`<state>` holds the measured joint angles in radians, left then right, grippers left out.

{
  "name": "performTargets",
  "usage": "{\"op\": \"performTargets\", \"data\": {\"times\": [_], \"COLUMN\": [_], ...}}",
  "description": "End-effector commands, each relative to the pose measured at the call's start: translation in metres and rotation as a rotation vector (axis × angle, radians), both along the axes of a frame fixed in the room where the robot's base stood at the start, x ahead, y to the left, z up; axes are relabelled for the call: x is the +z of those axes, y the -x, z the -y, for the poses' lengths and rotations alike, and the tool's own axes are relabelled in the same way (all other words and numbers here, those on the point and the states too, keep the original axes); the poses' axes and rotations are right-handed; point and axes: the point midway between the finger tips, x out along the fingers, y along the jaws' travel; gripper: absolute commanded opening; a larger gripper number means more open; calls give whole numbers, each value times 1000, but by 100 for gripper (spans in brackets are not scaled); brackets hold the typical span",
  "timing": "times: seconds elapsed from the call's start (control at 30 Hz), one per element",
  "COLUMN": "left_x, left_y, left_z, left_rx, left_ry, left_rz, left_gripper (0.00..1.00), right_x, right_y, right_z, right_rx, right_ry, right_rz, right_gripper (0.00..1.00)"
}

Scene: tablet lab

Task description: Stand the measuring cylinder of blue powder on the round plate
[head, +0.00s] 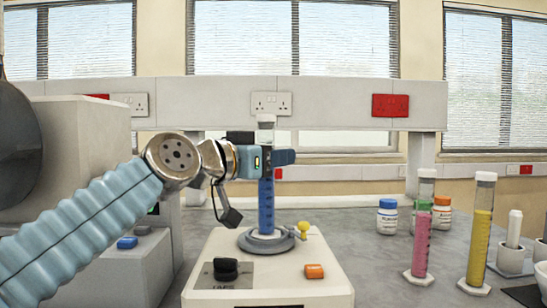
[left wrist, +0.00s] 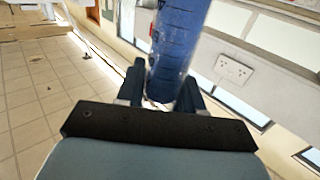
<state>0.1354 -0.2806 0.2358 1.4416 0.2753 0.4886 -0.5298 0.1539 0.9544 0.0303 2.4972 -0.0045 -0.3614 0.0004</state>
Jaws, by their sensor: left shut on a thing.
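The measuring cylinder of blue powder (head: 266,208) is upright, with a pale cap on top, in the middle of the head view. My left gripper (head: 268,158) is shut on its upper part. In the left wrist view the blue cylinder (left wrist: 178,42) stands between the two dark fingers (left wrist: 160,95). The round grey plate (head: 257,248) sits on the white machine, directly below the cylinder. My right gripper is not in view.
The white machine (head: 215,297) has a black knob (head: 226,267), an orange button (head: 314,271) and a yellow knob (head: 303,228) beside the plate.

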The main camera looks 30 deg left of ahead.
Motion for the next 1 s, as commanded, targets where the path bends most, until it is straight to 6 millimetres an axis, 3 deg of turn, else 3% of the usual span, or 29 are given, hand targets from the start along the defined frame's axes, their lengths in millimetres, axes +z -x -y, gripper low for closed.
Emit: {"op": "performTargets", "data": {"times": [0.1,0.13,0.3,0.67,0.77,1.0], "left_x": [1,1,1,0,-1,-1], "left_y": [0,0,0,5,20,77], "left_z": [0,0,0,-1,-4,-17], "left_rx": [0,0,0,1,0,0], "left_ry": [0,-1,-1,-1,-1,-1], "left_rz": [1,1,1,2,3,5], "left_gripper": [0,41,66,66,66,66], "right_x": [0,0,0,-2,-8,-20], "right_y": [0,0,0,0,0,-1], "right_z": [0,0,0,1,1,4], "right_rx": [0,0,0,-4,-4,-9], "right_ry": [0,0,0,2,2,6], "right_rz": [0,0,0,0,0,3], "right_gripper": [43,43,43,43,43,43]}}
